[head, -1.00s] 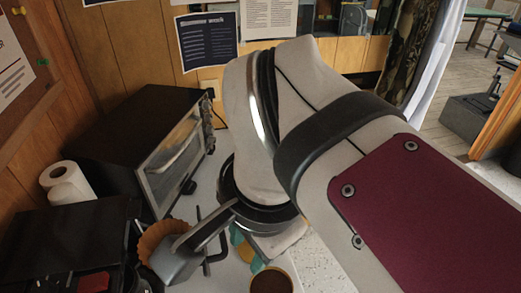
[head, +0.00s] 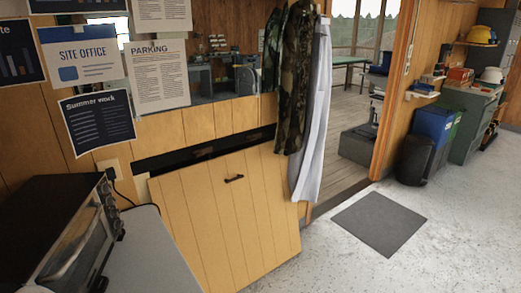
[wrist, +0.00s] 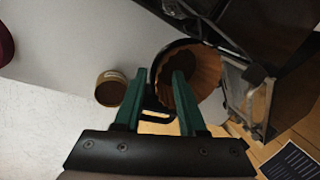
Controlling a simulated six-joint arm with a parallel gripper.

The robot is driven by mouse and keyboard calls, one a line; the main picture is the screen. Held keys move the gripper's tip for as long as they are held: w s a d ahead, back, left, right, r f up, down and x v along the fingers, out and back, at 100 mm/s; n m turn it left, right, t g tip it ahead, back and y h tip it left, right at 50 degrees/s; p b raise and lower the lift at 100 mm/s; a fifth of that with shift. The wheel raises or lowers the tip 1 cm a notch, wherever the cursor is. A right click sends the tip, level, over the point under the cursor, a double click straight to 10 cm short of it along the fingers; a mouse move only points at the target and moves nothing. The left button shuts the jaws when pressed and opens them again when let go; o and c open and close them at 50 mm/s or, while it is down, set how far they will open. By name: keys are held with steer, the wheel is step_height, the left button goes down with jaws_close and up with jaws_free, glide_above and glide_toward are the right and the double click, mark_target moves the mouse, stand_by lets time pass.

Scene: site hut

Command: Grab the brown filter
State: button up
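In the wrist view, the brown filter (wrist: 208,70) is a fluted, orange-brown cup. It sits in a dark round holder (wrist: 157,62) with a black handle toward the gripper. My gripper (wrist: 160,76) is open, with two green fingers apart. The right finger overlaps the filter's near-left part in the picture; the left finger is beside the holder, to its left. I cannot tell whether either finger touches anything. The head view shows neither the filter nor my gripper.
A small tan cup (wrist: 110,90) with dark contents is left of the left finger. A toaster oven (head: 68,240) stands at lower left in the head view, beside a grey counter (head: 150,260). Clothes (head: 308,100) hang near a doorway. Open floor lies right.

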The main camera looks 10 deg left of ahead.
jaws_close()
stand_by(0.3)
